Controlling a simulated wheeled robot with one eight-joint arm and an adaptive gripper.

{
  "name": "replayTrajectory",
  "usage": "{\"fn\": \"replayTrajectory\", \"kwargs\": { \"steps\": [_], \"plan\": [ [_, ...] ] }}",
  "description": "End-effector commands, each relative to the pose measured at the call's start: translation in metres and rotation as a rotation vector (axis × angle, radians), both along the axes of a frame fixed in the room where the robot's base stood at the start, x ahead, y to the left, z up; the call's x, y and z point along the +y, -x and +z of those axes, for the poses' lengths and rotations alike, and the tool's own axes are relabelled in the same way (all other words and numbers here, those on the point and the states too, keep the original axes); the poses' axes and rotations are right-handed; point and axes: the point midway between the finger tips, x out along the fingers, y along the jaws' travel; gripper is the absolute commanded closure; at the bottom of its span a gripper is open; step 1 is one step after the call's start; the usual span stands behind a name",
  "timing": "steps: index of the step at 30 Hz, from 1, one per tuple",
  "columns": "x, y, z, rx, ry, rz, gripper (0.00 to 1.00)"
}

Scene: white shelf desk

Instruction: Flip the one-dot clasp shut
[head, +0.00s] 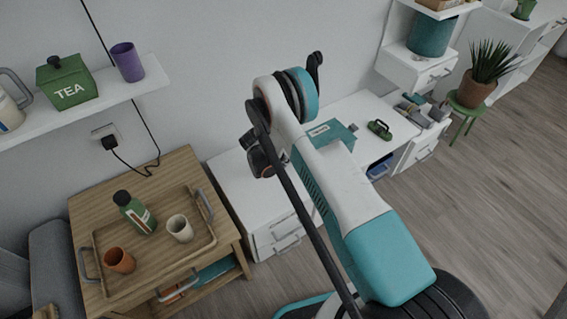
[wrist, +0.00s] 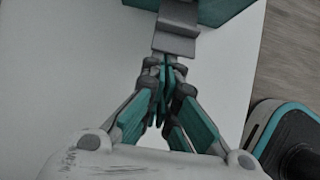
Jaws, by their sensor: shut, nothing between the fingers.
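In the wrist view, a grey metal clasp (wrist: 177,28) hangs from the edge of a teal box (wrist: 222,10) and sticks out toward me. No dot marking is legible on it, so I cannot tell which clasp it is. My gripper (wrist: 167,64) is shut and empty, its fingertips just below the clasp's free end; whether they touch it I cannot tell. In the head view, the teal box (head: 337,131) with a pale label lies on the white desk (head: 352,104), partly behind my arm, and the clasp and gripper cannot be made out.
A green object (head: 380,129) sits right of the box, with grey items (head: 415,108) farther right. An open desk compartment (head: 379,167) holds something blue. A wooden side table at left carries a tray (head: 112,289) with a bottle and two cups. White desktop around the gripper is clear.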

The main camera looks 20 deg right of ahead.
Motion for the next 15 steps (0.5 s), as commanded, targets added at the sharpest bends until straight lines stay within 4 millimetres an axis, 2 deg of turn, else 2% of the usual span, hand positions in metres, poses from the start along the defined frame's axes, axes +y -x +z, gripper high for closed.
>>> {"fn": "replayTrajectory", "kwargs": {
  "steps": [15],
  "plan": [
    [-0.0017,-0.0004,0.0064,0.036,-0.110,-0.002,1.00]
  ]
}}
